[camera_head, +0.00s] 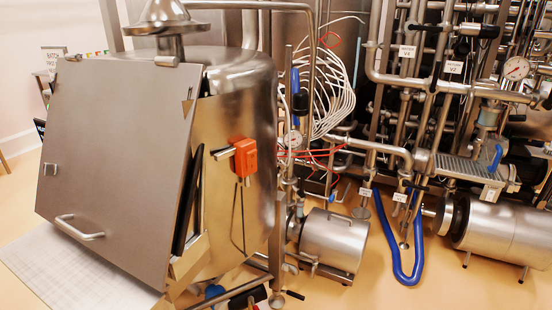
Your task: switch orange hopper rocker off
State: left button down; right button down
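An orange switch box (243,157) is mounted on the right side of the shiny steel hopper (239,105), left of the picture's middle. A small grey metal piece sticks out from its left side, and a thin cable or rod hangs below it. The rocker's face and its on or off position are too small to tell. Neither of my grippers shows in the head view.
A large steel door panel (125,165) with a handle (78,228) stands in front of the hopper. Pipes, a pressure gauge (516,68), a blue hose (402,262) and steel motors (333,241) fill the right side. Bare floor shows at the lower right.

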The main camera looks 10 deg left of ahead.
aim_at(251, 156)
jog(key=i+l, duration=0.15)
jog(key=l, duration=0.2)
jog(key=i+l+u, duration=0.15)
jog(key=l, duration=0.15)
jog(key=i+l, duration=0.1)
jog(key=l, duration=0.25)
jog(key=i+l+u, duration=0.15)
jog(key=l, duration=0.2)
jog(key=k, duration=0.05)
